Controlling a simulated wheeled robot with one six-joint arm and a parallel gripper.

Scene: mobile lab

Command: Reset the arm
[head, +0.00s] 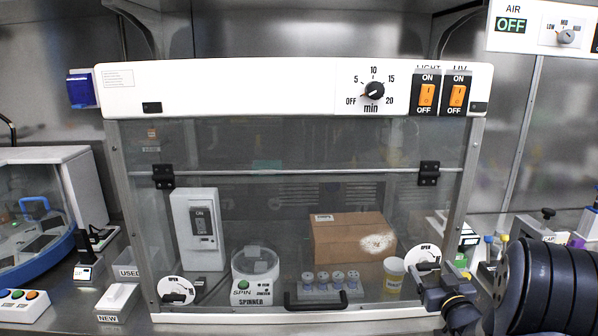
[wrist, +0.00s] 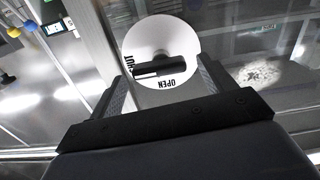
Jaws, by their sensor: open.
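My gripper (head: 430,277) is at the lower right corner of the glass-fronted cabinet (head: 290,88) in the head view. In the wrist view my gripper (wrist: 160,75) is open, with its two dark fingers apart. A round white dial (wrist: 185,45) marked OPEN shows just beyond the fingertips, with a black lever handle (wrist: 165,68) across it. The handle appears between the fingers; I cannot tell whether either finger touches it. The same dial (head: 421,253) is partly hidden by my gripper in the head view. My arm reaches in from the right.
The cabinet's glass front is down. Inside are a cardboard box (head: 350,238), a spinner (head: 255,276) and a vial rack (head: 330,291). A centrifuge (head: 35,212) stands at left. Bench tools (head: 545,228) crowd the right, near my arm.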

